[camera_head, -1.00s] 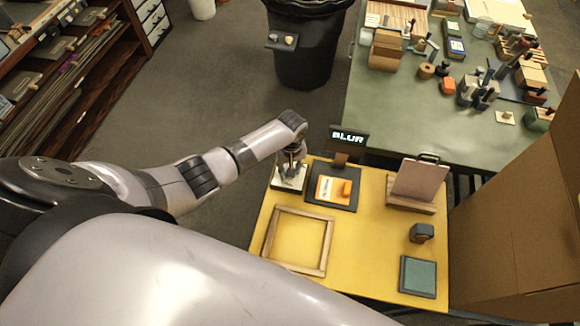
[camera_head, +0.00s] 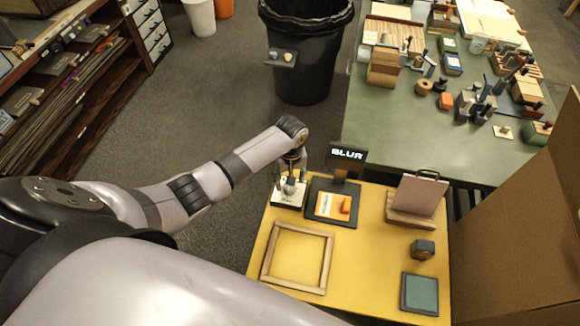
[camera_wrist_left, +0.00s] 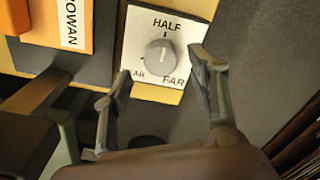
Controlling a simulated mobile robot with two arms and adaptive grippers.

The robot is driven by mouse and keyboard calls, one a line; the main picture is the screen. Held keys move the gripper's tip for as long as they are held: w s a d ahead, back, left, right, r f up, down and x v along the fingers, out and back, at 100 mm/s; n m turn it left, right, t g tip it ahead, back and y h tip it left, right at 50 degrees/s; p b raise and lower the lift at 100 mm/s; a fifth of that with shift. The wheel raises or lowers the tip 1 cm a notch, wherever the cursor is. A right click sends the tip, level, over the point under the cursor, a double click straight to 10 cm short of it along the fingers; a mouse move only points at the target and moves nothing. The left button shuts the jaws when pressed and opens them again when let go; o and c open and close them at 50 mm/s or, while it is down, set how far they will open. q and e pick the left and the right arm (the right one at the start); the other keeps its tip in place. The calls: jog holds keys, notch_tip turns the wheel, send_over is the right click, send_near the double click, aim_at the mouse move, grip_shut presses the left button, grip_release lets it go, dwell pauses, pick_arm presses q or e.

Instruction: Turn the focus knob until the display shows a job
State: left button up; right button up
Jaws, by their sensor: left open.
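The display (camera_head: 347,153) on a post at the back of the yellow table reads BLUR. The focus knob (camera_wrist_left: 160,56) is a grey dial on a white plate (camera_head: 284,199) at the table's back left corner. In the left wrist view the plate shows HALF at the top, FAR at the right and a partly hidden word at the left. My left gripper (camera_head: 291,184) (camera_wrist_left: 163,65) points down at the plate. Its fingers are open, one to each side of the knob in the wrist view; I see no contact. My right gripper is not in view.
Beside the plate is a dark stand (camera_head: 317,214) with an orange and white card (camera_head: 333,206). A wooden frame (camera_head: 328,262), a clipboard stand (camera_head: 410,219), a small dark block (camera_head: 423,249) and a teal pad (camera_head: 420,293) share the table. A cardboard wall (camera_head: 510,240) stands at right.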

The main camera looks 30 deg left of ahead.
pick_arm(q)
notch_tip(320, 180, up, 8)
jog(key=shift+f, duration=0.15)
dwell(0.6)
